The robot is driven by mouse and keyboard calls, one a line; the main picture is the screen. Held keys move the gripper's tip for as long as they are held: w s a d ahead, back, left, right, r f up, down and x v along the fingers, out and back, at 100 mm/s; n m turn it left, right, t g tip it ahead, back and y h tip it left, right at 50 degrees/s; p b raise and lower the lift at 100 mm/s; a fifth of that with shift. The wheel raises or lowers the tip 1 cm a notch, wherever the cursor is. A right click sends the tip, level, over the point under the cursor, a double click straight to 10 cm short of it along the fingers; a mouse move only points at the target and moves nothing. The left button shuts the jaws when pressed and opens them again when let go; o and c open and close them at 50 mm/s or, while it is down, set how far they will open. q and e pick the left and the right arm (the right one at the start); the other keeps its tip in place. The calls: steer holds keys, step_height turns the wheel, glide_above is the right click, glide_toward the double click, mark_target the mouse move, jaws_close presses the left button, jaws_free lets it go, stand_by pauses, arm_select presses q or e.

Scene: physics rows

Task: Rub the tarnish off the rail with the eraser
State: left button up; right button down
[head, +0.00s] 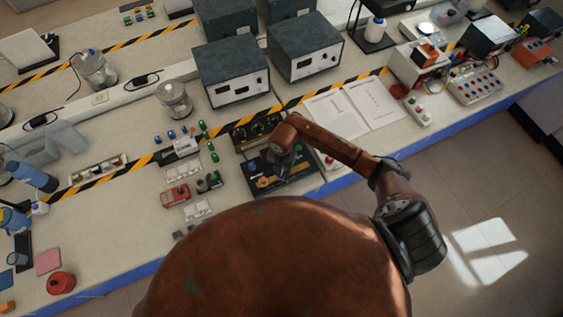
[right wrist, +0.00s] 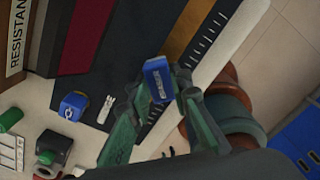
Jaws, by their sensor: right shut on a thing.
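My right gripper (head: 277,160) is over a dark board (head: 300,185) on the bench in the head view. In the right wrist view its green fingers (right wrist: 160,101) are shut on a small blue block lettered like an eraser (right wrist: 157,78). The eraser is close above or on the dark board; I cannot tell whether it touches. I cannot tell for sure which part is the rail, and no tarnish can be made out. My left gripper is not in view.
Grey instrument boxes (head: 230,72) stand behind, and white sheets (head: 374,101) lie to the right. A red car-like block (head: 175,194) and small parts are on the left.

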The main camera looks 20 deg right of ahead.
steer(key=shift+d+r+p, duration=0.1)
steer(key=shift+r+p, duration=2.15)
steer(key=shift+r, duration=1.65)
